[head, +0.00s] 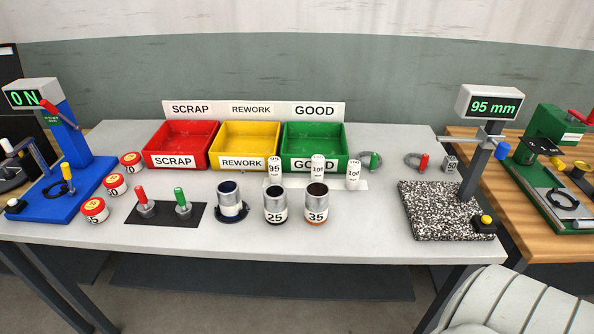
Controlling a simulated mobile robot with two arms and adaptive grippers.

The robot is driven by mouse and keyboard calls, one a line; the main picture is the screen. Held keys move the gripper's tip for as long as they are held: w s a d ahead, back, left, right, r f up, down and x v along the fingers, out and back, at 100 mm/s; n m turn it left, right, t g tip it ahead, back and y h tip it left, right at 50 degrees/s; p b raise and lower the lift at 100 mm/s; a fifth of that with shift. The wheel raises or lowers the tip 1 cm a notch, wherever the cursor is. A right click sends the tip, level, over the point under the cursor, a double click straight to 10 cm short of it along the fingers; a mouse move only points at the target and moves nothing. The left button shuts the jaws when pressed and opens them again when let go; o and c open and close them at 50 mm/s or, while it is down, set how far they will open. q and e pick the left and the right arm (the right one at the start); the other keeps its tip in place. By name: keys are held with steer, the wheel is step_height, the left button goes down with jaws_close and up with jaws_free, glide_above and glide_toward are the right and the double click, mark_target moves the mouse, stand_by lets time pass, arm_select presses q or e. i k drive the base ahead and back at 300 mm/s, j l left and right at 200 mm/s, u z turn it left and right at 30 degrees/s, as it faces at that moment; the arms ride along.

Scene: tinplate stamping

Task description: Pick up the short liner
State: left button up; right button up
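Several small white cylinders stand at the middle of the grey table, in front of the green bin. The left one (274,168) is marked 95. The middle one (318,168) and the right one (353,175) carry labels that seem to read 100. They stand upright on or by a pale strip. Which is the short liner I cannot tell by height alone; the 95 mark is the lowest number. The gauge display (494,106) at the right reads 95 mm. Neither of my grippers is in view.
Silver cans marked 25 (275,204) and 35 (316,203), and another can (230,200), stand in front of the cylinders. Red (181,161), yellow (242,163) and green (315,164) bins line the back. A speckled plate (436,226) lies right. The front strip is clear.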

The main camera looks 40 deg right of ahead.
mark_target(275, 168)
steer(key=j+z, duration=0.1)
steer(key=z, duration=0.25)
steer(key=i+j+z, duration=0.1)
steer(key=z, duration=0.25)
steer(key=j+z, duration=0.2)
steer(key=z, duration=0.15)
